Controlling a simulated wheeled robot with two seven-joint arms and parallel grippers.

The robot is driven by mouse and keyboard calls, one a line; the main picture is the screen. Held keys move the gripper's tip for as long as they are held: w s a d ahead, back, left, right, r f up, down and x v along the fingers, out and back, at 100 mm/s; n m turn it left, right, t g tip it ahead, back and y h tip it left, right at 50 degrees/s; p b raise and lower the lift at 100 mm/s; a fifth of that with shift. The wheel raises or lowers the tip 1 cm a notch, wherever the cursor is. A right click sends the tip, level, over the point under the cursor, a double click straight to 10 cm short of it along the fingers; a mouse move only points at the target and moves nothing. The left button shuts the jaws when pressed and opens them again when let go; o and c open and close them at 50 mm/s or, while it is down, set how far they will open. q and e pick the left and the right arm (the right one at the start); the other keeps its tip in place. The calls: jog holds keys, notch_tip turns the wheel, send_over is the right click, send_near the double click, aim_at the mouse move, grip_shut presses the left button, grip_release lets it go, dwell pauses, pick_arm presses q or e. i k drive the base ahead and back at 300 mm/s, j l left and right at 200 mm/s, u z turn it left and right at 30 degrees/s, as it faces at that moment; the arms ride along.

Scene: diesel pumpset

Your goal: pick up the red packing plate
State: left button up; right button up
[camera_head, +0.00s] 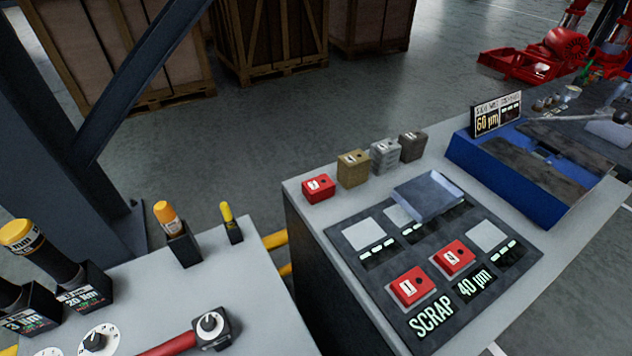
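Three red blocks with white number labels are in view, and I cannot tell which is the red packing plate. One red block (319,188) stands at the left end of a row at the back edge of the grey bench. A second red block (410,287) lies on the dark marked panel (388,312), beside the word SCRAP. A third red block (454,257) lies just behind and to the right of it on the same panel. Nothing holds any of them. Neither of my grippers is in view.
Tan (353,169), light grey (385,155) and dark grey (413,146) blocks continue the row. A grey-blue plate (428,197) sits on the panel. A blue tray (530,190) is at right. The left bench (225,283) holds upright tools and a red-handled wrench (172,344).

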aim_at(321, 184)
jog(key=k+l+u, duration=0.1)
jog(key=u, duration=0.3)
jog(key=k+u, duration=0.15)
jog(key=u, duration=0.25)
jog(key=k+u, duration=0.15)
jog(key=u, duration=0.25)
